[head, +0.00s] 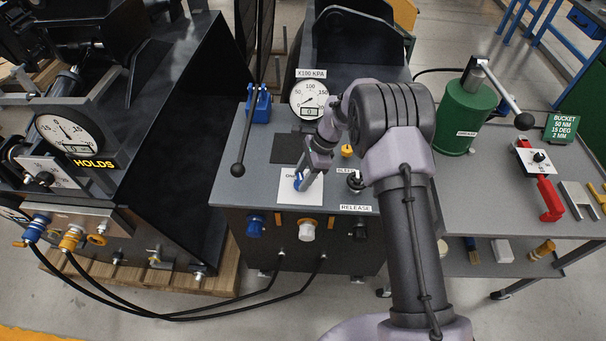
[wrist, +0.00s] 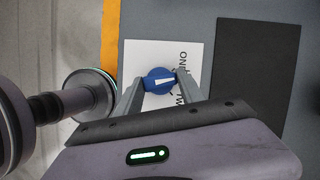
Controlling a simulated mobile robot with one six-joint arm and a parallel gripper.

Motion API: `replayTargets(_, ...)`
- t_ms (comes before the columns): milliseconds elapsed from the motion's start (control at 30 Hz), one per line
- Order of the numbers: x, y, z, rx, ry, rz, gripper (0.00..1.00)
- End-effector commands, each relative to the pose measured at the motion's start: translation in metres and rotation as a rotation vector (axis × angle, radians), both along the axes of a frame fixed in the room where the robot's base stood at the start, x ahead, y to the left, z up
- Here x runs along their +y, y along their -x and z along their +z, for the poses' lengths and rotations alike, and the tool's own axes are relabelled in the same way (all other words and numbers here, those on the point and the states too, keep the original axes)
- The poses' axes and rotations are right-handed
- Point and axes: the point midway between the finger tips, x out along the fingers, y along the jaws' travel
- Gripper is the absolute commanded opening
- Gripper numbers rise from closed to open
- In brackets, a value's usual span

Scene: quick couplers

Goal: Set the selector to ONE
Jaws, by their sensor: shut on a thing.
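The selector is a blue knob (wrist: 158,80) with a white pointer mark, on a white plate (wrist: 140,55) lettered ONE and TWO. In the wrist view the mark runs rightward toward the lettering, tilted slightly up; I cannot tell exactly which word it meets. My gripper (wrist: 157,88) is shut on the knob, one finger on each side. In the head view the knob (head: 298,182) shows small and blue at my gripper (head: 304,178), on the white plate (head: 287,197). The gripper hides part of the knob and most of the lettering there.
A black lever with a ball end (head: 238,169) stands left of the plate. A small black knob (head: 356,182) and a yellow knob (head: 347,151) are to the right. A dark pad (head: 285,148) and a gauge (head: 309,98) lie behind. Couplers (head: 307,230) line the panel's front.

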Motion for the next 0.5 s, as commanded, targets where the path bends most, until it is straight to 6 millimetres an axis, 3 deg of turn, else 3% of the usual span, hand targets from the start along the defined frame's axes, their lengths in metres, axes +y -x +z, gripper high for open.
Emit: replayTargets(500,0.0021,-0.0024,0.0004,-0.001,0.0,0.387,0.05)
